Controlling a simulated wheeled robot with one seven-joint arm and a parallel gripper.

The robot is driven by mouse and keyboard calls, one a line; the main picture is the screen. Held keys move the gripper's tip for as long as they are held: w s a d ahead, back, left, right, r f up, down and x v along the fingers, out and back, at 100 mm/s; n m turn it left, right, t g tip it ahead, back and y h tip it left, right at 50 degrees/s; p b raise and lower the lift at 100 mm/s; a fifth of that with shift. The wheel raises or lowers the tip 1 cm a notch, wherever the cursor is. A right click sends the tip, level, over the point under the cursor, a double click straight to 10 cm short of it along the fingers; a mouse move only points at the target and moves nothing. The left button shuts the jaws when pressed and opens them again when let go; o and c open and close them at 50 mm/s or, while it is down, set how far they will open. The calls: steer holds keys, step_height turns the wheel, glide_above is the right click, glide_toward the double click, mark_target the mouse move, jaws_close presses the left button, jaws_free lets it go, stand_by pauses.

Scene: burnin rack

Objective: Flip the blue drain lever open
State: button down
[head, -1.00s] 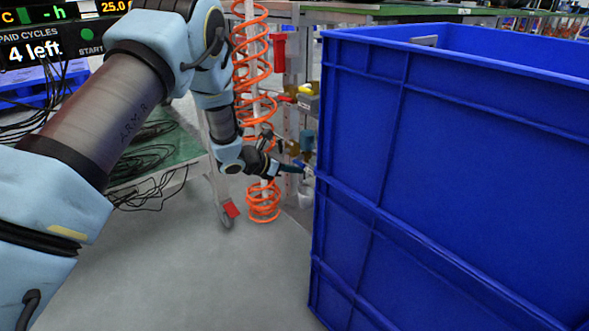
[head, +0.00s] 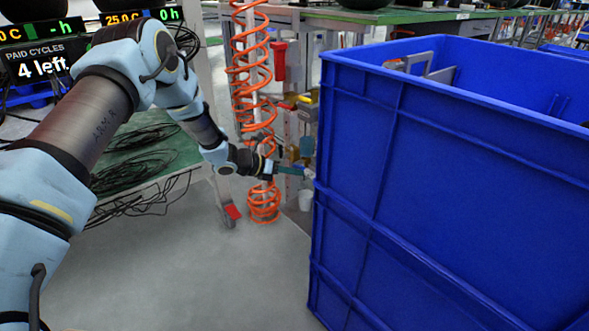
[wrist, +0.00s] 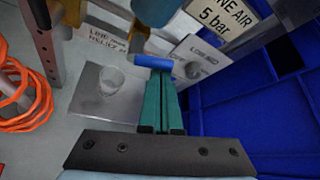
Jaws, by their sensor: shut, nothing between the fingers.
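The blue drain lever (wrist: 154,61) shows in the wrist view as a short blue bar lying crosswise, just beyond my fingertips. My gripper (wrist: 160,74) has its teal fingers shut together, with nothing between them. The tips are at or very close to the lever; I cannot tell whether they touch it. A brass-coloured body (wrist: 155,10) is above the lever. In the head view my gripper (head: 290,170) reaches to the fittings beside the blue crate, and the lever cannot be made out there.
The big blue crate (head: 440,180) stands close on the right of my gripper. An orange coiled hose (head: 262,130) hangs on the left. A white cup (wrist: 112,80) is below the fittings. A "5 bar" sign (wrist: 222,20) is at upper right. The grey floor in front is clear.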

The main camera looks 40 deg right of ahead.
steer(key=n+g, duration=0.1)
steer(key=r+n+g+p, duration=0.1)
steer(key=n+g, duration=0.1)
steer(key=shift+w+r+h+p, duration=0.15)
steer(key=shift+w+h+p, duration=0.15)
steer(key=shift+w+h, duration=0.1)
steer(key=n+g+h+b, duration=0.1)
steer(key=n, duration=0.1)
steer(key=w+r+n+g+b, duration=0.1)
steer(key=n+g, duration=0.1)
steer(key=shift+w+d+r+n+h+b, duration=0.1)
steer(key=shift+w+n+h+b, duration=0.1)
steer(key=shift+n+h+b, duration=0.2)
stand_by(0.3)
steer(key=shift+w, duration=0.1)
stand_by(1.5)
